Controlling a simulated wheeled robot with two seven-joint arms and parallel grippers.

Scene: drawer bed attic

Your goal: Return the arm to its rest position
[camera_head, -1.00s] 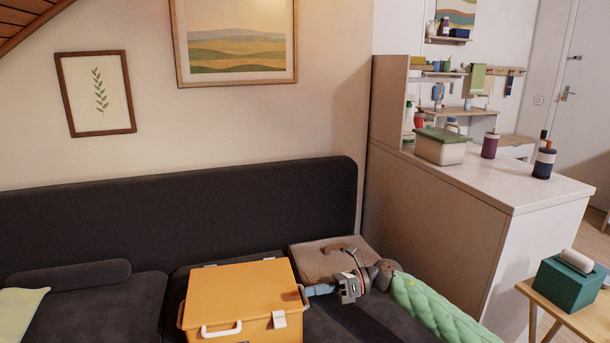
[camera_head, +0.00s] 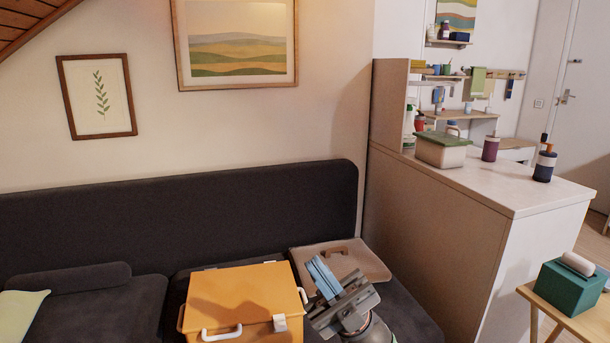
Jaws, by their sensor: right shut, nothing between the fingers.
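My right gripper (camera_head: 318,270) is at the lower middle of the head view, just right of the orange box. Its blue fingers are together and empty, pointing up and to the left. The grey wrist and part of my right arm show below it, running off the bottom edge. The orange box (camera_head: 245,295) sits on the dark sofa with its lid shut and a white handle at the front. A small gap between the gripper and the box cannot be judged for depth. My left gripper is not in view.
A brown-grey case (camera_head: 362,262) lies on the dark sofa (camera_head: 90,295) behind the gripper. A light cabinet (camera_head: 440,235) stands at the right. A teal box (camera_head: 570,287) sits on a small wooden table at the lower right. The air above the sofa is clear.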

